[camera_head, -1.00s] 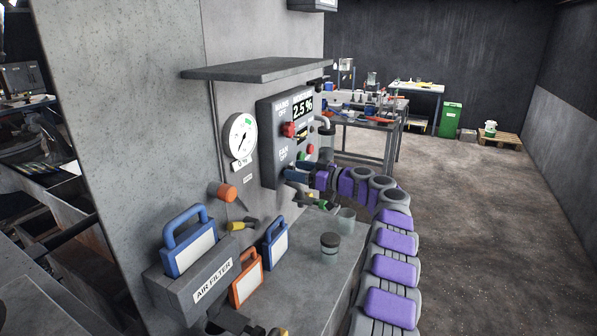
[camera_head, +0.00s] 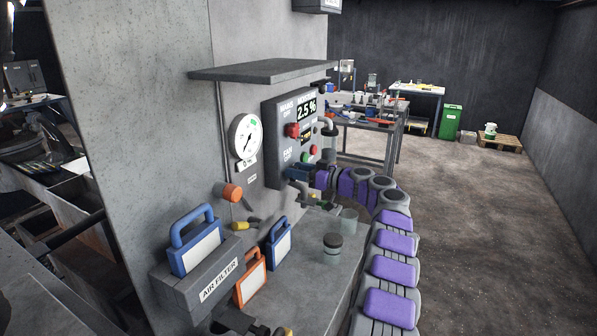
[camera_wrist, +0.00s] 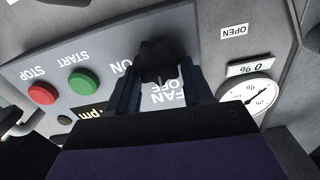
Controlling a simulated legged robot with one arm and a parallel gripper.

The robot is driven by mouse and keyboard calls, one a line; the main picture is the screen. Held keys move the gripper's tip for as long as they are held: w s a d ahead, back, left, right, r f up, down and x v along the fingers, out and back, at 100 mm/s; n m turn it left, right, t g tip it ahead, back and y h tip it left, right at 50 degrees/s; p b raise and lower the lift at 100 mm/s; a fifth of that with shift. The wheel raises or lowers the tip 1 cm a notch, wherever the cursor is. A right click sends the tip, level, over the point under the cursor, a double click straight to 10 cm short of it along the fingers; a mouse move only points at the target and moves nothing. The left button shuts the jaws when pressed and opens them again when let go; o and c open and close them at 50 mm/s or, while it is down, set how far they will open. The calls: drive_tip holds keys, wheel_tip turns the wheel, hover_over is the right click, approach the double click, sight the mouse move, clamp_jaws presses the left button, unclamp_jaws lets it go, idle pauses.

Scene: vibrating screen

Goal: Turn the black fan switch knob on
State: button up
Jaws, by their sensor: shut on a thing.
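The black fan switch knob (camera_wrist: 157,62) shows in the wrist view, upside down, on the grey control panel (camera_wrist: 60,65) beside the words FAN, OFF and ON. My gripper (camera_wrist: 158,78) has its two dark blue fingers on either side of the knob and is shut on it. In the head view my gripper (camera_head: 300,173) reaches the lower part of the panel (camera_head: 284,140) from the right, at the FAN label. The knob itself is hidden there behind the fingers. Its exact pointing direction is hard to read.
A red knob (camera_head: 292,130) sits above the gripper. Green START (camera_wrist: 83,81) and red STOP (camera_wrist: 43,93) buttons are beside it. A gauge (camera_head: 244,136) is on the wall. Below are a bench, jars and air filters (camera_head: 195,240).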

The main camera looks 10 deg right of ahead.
drive_tip(key=shift+w+d+f+m+p, duration=0.15)
drive_tip(key=shift+f+m+p, duration=0.2)
drive_tip(key=shift+m+p, duration=1.85)
drive_tip(key=shift+w+d+f+m+p, duration=0.15)
drive_tip(key=shift+f+m+p, duration=0.5)
drive_tip(key=shift+m, duration=2.9)
drive_tip(key=shift+w+d+f+m+p, duration=0.15)
drive_tip(key=shift+m+p, duration=1.6)
drive_tip(key=shift+m, duration=1.1)
drive_tip(key=o, duration=1)
drive_tip(key=shift+w+r, duration=0.1)
drive_tip(key=shift+o, duration=0.2)
drive_tip(key=shift+r, duration=0.1)
